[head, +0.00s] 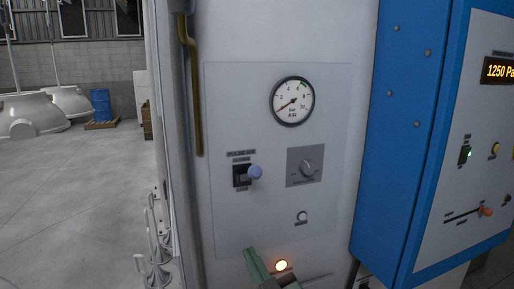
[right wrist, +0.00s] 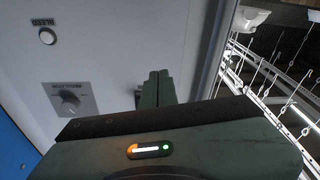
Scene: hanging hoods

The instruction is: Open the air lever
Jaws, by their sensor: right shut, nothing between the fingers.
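I cannot make out the lever in that view. My left gripper is not in view.
Above the lever is a round air gauge (head: 293,101), its red needle low. A blue cabinet (head: 405,130) juts out at right. Open floor (head: 75,200) lies left.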

